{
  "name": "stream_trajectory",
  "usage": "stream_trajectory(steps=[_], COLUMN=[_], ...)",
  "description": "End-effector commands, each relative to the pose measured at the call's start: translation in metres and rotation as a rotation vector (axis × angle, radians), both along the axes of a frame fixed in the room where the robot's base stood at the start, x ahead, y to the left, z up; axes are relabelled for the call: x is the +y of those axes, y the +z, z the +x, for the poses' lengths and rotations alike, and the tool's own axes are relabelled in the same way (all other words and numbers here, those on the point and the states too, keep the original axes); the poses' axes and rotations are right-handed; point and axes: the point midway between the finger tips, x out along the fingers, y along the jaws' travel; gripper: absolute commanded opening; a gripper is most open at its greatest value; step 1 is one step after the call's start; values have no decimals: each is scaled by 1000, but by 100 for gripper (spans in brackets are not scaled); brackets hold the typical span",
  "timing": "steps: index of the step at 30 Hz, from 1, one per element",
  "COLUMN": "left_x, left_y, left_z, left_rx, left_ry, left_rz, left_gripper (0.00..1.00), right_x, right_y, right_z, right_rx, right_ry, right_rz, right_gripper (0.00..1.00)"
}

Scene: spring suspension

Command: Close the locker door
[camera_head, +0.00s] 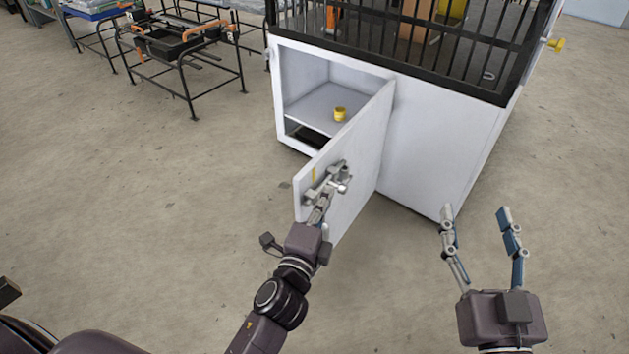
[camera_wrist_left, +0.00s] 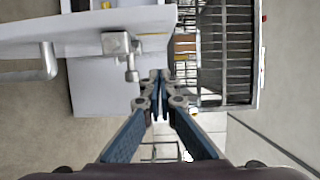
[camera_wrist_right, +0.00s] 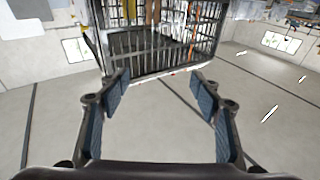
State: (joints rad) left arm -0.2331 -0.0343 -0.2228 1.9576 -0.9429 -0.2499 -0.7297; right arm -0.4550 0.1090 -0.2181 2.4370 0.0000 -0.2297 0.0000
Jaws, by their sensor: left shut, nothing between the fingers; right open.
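The white locker (camera_head: 435,140) has its door (camera_head: 355,165) swung open toward me, showing a shelf inside. The door has a metal handle and latch (camera_head: 325,186) near its free edge. My left gripper (camera_head: 322,205) is shut and empty, close to the latch side of the door; whether it touches cannot be told. In the left wrist view, the shut fingertips (camera_wrist_left: 160,78) lie just right of the latch knob (camera_wrist_left: 131,74), and the handle bar (camera_wrist_left: 45,65) is at the left. My right gripper (camera_head: 475,212) is open and empty, right of the door and in front of the locker.
A small yellow cup (camera_head: 340,114) stands on the locker's shelf (camera_head: 320,103). A black barred cage (camera_head: 420,40) sits on top of the locker. A black metal stand (camera_head: 185,50) is at the back left. The floor (camera_head: 150,200) left of the door is clear.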

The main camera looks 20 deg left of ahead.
Motion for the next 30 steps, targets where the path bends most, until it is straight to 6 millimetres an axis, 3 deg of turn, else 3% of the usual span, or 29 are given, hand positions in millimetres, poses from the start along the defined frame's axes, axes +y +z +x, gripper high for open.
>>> stream_trajectory(steps=[4, 13, 30], left_x=[0, 34, 41], left_y=[1, 0, 0], left_z=[26, 32, 33], left_rx=[-2, 1, 0], left_ry=[-1, -1, 0], left_rz=[1, 1, -1], left_gripper=[0, 0, 0], right_x=[0, -4, -4], right_y=[-1, -33, -37], right_z=[0, 2, 1], right_rx=[4, 148, 166], right_ry=[0, -10, -11], right_rz=[-1, -39, -44], right_gripper=[59, 59, 59])
